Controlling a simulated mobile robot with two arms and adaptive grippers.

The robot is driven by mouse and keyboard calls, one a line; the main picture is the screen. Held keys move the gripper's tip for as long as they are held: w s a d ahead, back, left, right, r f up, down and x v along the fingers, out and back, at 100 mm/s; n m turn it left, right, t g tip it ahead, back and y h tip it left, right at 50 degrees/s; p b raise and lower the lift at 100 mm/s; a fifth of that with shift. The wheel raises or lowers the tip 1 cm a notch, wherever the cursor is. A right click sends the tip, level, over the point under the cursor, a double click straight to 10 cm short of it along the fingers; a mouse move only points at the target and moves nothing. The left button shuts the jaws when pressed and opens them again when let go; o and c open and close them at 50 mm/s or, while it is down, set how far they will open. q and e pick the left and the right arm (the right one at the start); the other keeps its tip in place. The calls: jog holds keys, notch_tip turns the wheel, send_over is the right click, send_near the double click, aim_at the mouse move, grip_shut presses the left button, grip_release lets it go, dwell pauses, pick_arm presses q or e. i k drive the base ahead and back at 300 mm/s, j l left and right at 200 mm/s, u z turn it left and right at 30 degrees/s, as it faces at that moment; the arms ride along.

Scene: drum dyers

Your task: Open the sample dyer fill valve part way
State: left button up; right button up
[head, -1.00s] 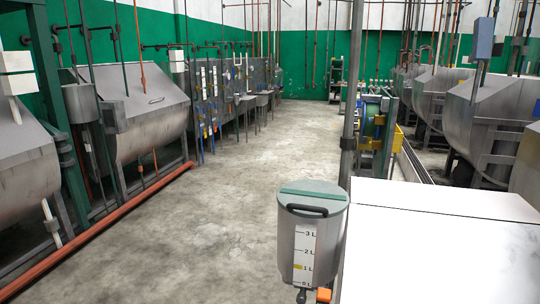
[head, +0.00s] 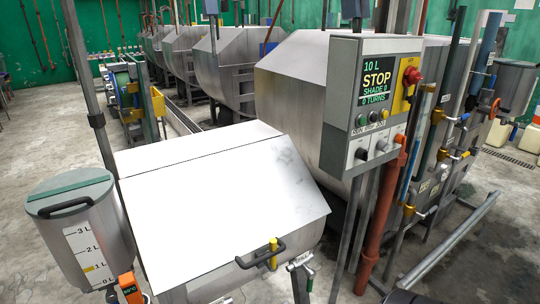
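A small steel drum machine with a flat pale lid (head: 215,190), likely the sample dyer, stands in the foreground of the head view. Neither gripper is in view.
A control box (head: 372,110) reads 10 L, STOP, SHADE 0, 0 TURNS. A red vertical pipe (head: 378,215) stands below it. Pipes with yellow and blue fittings (head: 440,155) crowd the right. Larger steel drums (head: 225,65) line the back. Bare floor (head: 35,140) shows at left.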

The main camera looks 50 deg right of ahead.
aim_at(310, 273)
jog(key=z, duration=1.95)
